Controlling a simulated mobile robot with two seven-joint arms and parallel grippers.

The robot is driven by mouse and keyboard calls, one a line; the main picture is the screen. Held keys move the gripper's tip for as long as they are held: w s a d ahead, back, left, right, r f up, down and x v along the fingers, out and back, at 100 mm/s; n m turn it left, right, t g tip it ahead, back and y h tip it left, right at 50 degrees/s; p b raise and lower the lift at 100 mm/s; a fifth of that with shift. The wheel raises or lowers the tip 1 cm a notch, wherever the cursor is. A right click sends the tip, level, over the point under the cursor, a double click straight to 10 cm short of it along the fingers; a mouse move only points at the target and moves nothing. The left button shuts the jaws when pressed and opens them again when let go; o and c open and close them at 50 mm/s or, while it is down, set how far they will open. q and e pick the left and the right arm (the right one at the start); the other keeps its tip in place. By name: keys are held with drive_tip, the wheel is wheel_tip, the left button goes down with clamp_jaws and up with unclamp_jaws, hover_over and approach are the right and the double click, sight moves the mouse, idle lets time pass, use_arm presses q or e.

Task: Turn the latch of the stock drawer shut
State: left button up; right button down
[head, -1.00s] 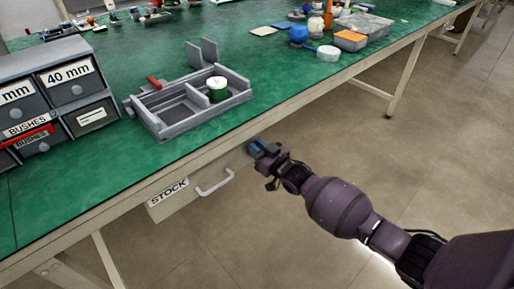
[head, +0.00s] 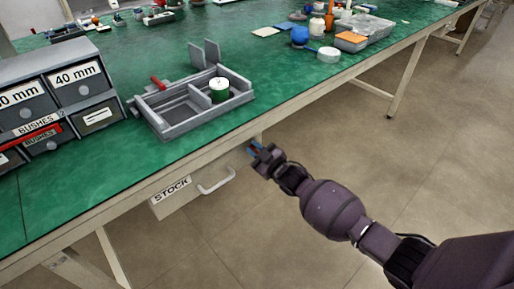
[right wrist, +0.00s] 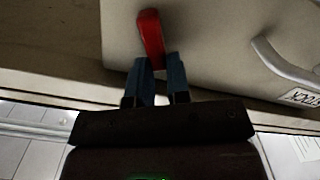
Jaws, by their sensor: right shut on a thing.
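The stock drawer (head: 188,200) hangs under the bench top, with a STOCK label and a pale bar handle (head: 216,182). The drawer front (right wrist: 215,45) also fills much of the right wrist view. The red latch (right wrist: 150,38) is a short lever on the drawer front, slightly tilted in that view. My right gripper (head: 257,148) is at the drawer's right end, just under the bench edge. In the right wrist view its blue fingers (right wrist: 160,68) are shut on the lower end of the latch. My left gripper is not in view.
The green bench top (head: 120,190) overhangs the drawer. A grey fixture tray (head: 190,125) with a green and white canister stands above it. Grey bush drawers (head: 85,90) stand at the left. The floor in front is clear.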

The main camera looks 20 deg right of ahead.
drive_tip(key=n, duration=0.3)
drive_tip(key=f+n, duration=0.1)
drive_tip(key=n, duration=0.2)
drive_tip(key=a+f+n, duration=0.1)
drive_tip(key=n, duration=0.2)
drive_tip(key=shift+s+a+n+b, duration=0.1)
drive_tip(key=shift+s+n+b, duration=0.2)
drive_tip(key=shift+n+b, duration=0.1)
drive_tip(key=shift+f+n, duration=0.15)
drive_tip(key=shift+n, duration=0.85)
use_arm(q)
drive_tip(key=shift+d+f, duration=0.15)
use_arm(e)
drive_tip(key=shift+n, duration=0.3)
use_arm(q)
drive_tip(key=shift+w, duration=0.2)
use_arm(e)
drive_tip(key=c, duration=1.1)
unclamp_jaws()
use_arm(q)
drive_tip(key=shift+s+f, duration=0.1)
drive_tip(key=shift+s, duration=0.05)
